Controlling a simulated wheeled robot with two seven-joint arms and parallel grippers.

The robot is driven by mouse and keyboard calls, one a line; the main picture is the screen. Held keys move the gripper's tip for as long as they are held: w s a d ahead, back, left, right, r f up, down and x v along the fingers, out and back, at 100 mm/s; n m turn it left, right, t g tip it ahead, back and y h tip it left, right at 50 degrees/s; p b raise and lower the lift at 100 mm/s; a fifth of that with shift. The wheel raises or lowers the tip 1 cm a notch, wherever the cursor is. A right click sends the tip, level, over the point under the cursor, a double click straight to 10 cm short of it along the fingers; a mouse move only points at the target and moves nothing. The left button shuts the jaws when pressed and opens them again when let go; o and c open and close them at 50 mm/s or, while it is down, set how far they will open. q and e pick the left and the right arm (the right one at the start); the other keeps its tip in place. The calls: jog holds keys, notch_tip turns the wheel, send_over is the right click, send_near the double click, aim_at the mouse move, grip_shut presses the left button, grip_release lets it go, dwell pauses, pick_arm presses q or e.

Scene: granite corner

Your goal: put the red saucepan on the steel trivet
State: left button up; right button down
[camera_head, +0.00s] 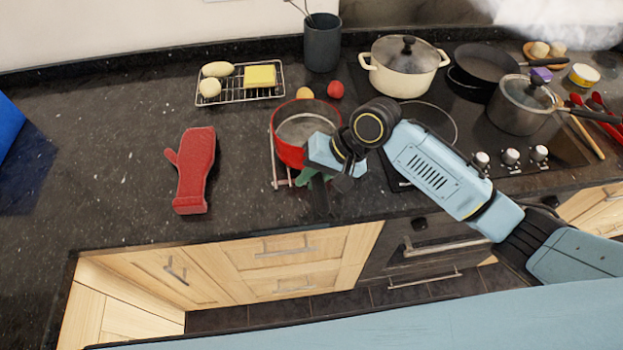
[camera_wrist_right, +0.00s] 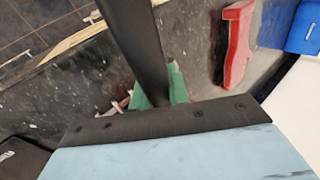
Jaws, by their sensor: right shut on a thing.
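The red saucepan (camera_head: 283,150) is upright at the left edge of the hob. Its dark handle (camera_head: 319,200) points toward the counter's front edge, and also crosses the right wrist view (camera_wrist_right: 140,45). The steel trivet (camera_head: 274,168) shows as thin bars beside and below the pan's left side; the rest is hidden. The pan is over the trivet, but I cannot tell whether it rests on it. My right gripper (camera_head: 322,172) is shut on the saucepan's handle, close to the pan; its fingertips are mostly hidden. My left gripper is out of view.
A red oven mitt (camera_head: 195,170) lies to the left. Behind are a wire rack (camera_head: 238,96), a red tomato-like item (camera_head: 335,90) and a cream pot (camera_head: 404,75). Counter between mitt and pan is clear.

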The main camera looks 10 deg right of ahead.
jog(key=shift+w+f, duration=0.1)
jog(key=shift+f, duration=0.5)
jog(key=c, duration=1.3)
grip_release()
jog(key=shift+c, duration=0.2)
jog(key=v, duration=1.2)
jog(key=shift+p, duration=0.3)
